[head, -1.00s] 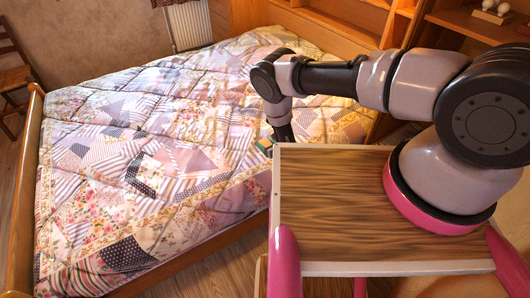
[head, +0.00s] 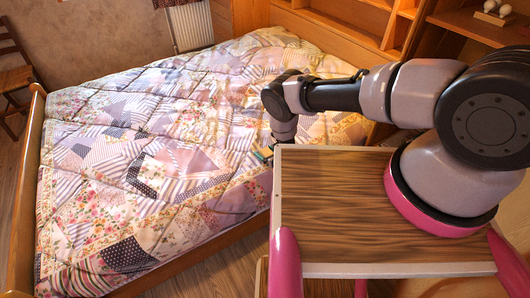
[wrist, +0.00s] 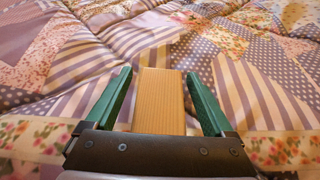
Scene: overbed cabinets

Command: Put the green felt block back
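In the wrist view, a tan wooden block (wrist: 160,100) with straight grain lies on the patchwork quilt between the fingers of my gripper (wrist: 159,73). No green felt shows on the face I can see; its underside is hidden. The two green fingers are apart, one on each side of the block, with a narrow gap showing on both sides. In the head view, my gripper (head: 264,155) is small and low at the bed's near right edge, partly hidden by my wrist and my own top board. The block cannot be made out clearly there.
The quilt-covered bed (head: 150,160) fills the left and middle, with soft folds. A wooden shelf unit (head: 350,35) stands at the back right, with a small pale ornament (head: 497,12) on a shelf. A chair (head: 12,75) stands far left. Bare floor shows at the front.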

